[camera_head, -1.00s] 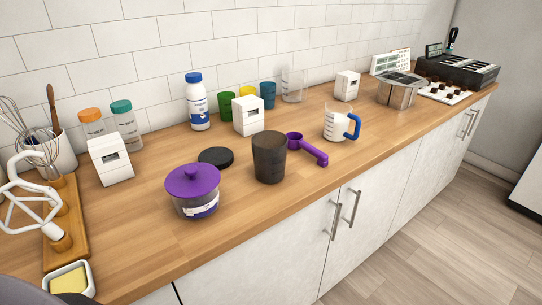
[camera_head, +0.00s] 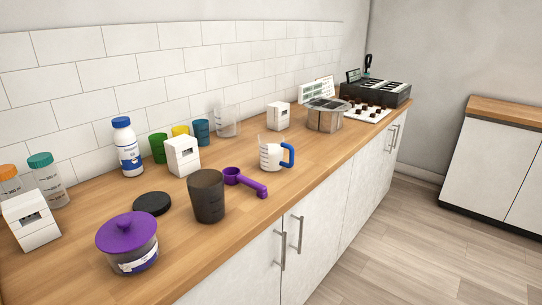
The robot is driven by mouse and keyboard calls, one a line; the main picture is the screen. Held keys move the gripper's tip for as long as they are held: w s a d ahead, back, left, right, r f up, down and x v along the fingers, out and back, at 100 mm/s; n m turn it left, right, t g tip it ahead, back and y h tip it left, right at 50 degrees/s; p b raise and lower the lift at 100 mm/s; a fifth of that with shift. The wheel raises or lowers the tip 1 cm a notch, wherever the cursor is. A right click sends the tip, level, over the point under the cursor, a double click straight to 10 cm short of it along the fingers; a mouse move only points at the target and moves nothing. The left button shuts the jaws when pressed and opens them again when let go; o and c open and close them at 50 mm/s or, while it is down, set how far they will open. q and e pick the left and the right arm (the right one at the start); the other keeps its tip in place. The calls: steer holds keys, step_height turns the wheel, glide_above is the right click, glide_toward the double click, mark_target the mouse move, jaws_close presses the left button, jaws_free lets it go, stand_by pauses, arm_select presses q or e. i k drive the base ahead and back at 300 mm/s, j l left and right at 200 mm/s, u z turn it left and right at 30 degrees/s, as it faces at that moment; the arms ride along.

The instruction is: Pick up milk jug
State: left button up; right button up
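A clear jug with white contents and a blue handle (camera_head: 271,155) stands upright on the wooden counter, near its front edge, in the head view. Its handle points to the right. A white bottle with a blue cap and a blue label (camera_head: 128,148) stands farther back on the left, by the tiled wall. Neither of my grippers is in view, and nothing touches the jug.
A purple-lidded pot (camera_head: 127,244) is nearer. A steel pot (camera_head: 325,117) stands farther right. Bare counter surrounds the jug. White cabinets (camera_head: 320,205) are below, with open floor (camera_head: 400,250) to the right.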

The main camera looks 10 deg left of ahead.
mark_target(271, 145)
steer(key=i+l+u, duration=0.3)
steer(key=i+l, duration=0.2)
steer(key=l, duration=0.2)
steer(key=i+l+u, duration=0.2)
steer(key=l, duration=0.15)
steer(key=i+l+u, duration=0.15)
steer(key=l, duration=0.25)
steer(key=i, duration=0.05)
